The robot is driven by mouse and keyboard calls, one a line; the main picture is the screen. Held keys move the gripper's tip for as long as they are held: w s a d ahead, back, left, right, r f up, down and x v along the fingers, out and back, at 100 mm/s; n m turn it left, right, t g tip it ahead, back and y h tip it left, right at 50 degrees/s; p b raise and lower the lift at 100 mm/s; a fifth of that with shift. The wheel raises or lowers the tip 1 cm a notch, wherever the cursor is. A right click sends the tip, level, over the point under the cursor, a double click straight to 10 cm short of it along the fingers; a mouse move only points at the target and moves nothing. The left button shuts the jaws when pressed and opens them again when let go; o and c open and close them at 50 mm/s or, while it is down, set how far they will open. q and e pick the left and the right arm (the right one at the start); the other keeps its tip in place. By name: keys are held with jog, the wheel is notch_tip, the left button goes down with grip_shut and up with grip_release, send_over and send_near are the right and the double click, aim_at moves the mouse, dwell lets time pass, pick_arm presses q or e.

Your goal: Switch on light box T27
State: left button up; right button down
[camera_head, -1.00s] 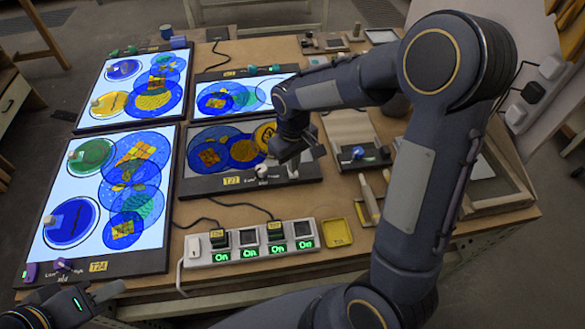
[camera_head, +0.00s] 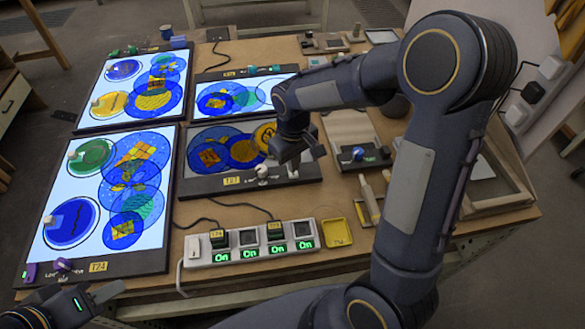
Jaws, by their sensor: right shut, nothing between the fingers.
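Light box T27 (camera_head: 204,187) lies in the middle of the table. Its panel is dark, with blue and yellow glass discs on it. Its yellow T27 label (camera_head: 232,180) and a white knob (camera_head: 262,171) sit on its front edge. My right gripper (camera_head: 292,172) is shut and empty, over the front edge just right of the knob; whether it touches the knob or box I cannot tell.
Light box T24 (camera_head: 150,262) and the two boxes behind glow white. A power strip (camera_head: 250,254) with several green "On" displays lies in front of T27. A yellow tray (camera_head: 338,240) is beside it.

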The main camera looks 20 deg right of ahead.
jog(key=shift+f+b, duration=0.75)
jog(key=shift+f, duration=0.2)
dwell(0.8)
jog(key=shift+r, duration=0.1)
jog(key=shift+r+p, duration=2.8)
jog(key=shift+r, duration=0.7)
jog(key=s+r+m+t+y, duration=0.2)
jog(key=s+r, duration=0.3)
jog(key=s, duration=0.5)
jog(key=s+r+m+t+y, duration=0.1)
jog(key=s+r+m+t, duration=0.1)
jog(key=s, duration=0.7)
notch_tip(320, 180, up, 3)
jog(key=shift+s+a+f+m+t+y, duration=0.15)
jog(key=shift+s+m+t+y, duration=0.25)
jog(key=shift+t, duration=0.4)
